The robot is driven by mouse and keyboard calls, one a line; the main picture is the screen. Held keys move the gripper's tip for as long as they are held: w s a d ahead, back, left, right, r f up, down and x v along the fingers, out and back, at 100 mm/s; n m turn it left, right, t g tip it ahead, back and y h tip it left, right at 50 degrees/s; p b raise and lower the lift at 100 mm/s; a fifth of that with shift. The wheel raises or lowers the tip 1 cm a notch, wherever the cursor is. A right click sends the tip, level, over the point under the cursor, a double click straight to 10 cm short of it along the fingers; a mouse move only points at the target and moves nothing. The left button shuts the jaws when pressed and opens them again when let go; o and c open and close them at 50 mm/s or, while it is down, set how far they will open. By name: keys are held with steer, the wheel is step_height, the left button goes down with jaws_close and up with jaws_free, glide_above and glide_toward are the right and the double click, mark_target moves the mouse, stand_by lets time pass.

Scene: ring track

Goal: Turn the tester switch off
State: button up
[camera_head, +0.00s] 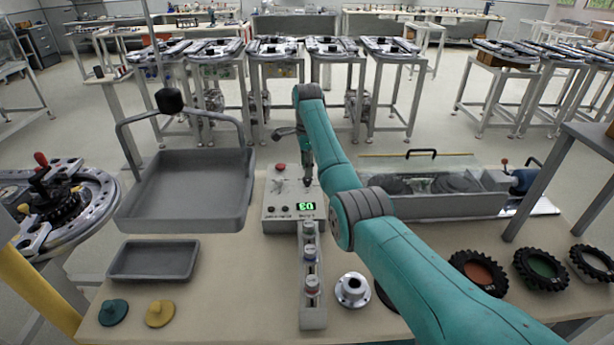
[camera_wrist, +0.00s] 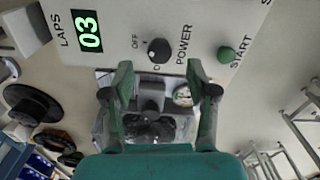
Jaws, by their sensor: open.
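The tester (camera_head: 290,198) is a pale box on the workbench, with a lit green display (camera_head: 306,206). In the wrist view the display (camera_wrist: 86,31) reads 03 beside the word LAPS. The switch (camera_wrist: 159,51) is a small black round knob with a light mark, between the OFF and POWER labels. I cannot tell surely which way its mark points. My gripper (camera_wrist: 158,78) is open and empty, its two fingers apart below the knob in the wrist view. In the head view my gripper (camera_head: 307,182) is above the tester, and my arm hides part of the bench.
A green START button (camera_wrist: 225,54) sits right of the knob. A red button (camera_head: 280,166) is on the tester. A rack of small cylinders (camera_head: 313,300) stands in front. A grey tray (camera_head: 155,262) lies left, and a long grey trough (camera_head: 445,205) right.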

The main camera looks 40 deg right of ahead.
step_height(320, 180, up, 6)
steer(key=shift+r, duration=0.15)
stand_by(0.6)
